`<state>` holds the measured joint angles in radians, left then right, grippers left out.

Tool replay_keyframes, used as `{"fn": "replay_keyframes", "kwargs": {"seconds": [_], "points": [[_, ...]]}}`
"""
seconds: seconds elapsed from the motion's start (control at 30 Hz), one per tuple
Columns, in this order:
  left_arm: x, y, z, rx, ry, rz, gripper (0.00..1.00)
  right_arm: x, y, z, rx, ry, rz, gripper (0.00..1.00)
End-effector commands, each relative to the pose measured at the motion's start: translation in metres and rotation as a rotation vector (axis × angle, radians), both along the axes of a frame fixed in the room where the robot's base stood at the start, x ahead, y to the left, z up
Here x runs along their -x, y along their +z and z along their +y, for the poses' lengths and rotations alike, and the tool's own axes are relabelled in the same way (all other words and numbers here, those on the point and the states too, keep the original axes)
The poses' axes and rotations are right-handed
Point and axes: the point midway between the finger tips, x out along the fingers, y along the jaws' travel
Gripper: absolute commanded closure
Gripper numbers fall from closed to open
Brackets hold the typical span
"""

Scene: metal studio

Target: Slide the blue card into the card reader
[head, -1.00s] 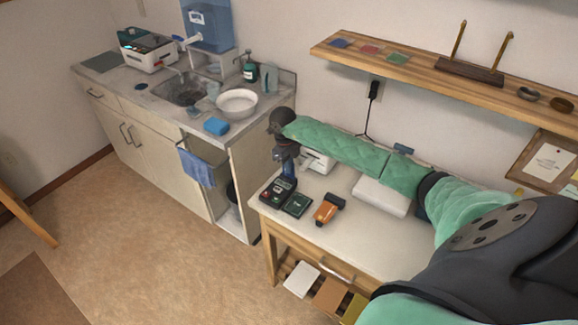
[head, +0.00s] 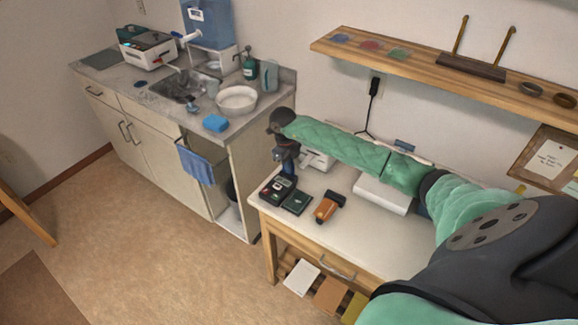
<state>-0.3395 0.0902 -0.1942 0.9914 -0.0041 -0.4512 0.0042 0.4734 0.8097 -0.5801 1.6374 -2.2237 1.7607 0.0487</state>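My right gripper (head: 287,166) points down at the end of the green-sleeved arm, just above the back of a small dark device (head: 277,189) with coloured buttons, likely the card reader. It is at the front left corner of the white-topped table. The fingertips are small and dark, so I cannot tell whether they are shut or hold anything. A flat blue piece (head: 340,38), possibly the blue card, lies on the wall shelf left of a red and a green one. I cannot make out a blue card at the reader. My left gripper is out of view.
A dark green-topped device (head: 297,202) and an orange-and-black handheld tool (head: 329,207) stand right of the reader.

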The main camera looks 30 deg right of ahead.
Motion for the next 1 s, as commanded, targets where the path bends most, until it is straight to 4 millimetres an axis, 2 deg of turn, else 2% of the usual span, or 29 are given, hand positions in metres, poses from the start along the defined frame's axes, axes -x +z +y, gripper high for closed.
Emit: {"fn": "replay_keyframes", "kwargs": {"seconds": [0.4, 0.97, 1.0], "points": [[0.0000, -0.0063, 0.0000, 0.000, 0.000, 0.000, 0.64, 0.0000, -0.0073, -0.0001, 0.000, 0.000, 0.000, 1.00], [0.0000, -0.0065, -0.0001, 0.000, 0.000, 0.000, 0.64, 0.0000, -0.0078, 0.0000, 0.000, 0.000, 0.000, 1.00], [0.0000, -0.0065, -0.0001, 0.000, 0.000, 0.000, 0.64, 0.0000, -0.0078, 0.0000, 0.000, 0.000, 0.000, 0.94]]}}
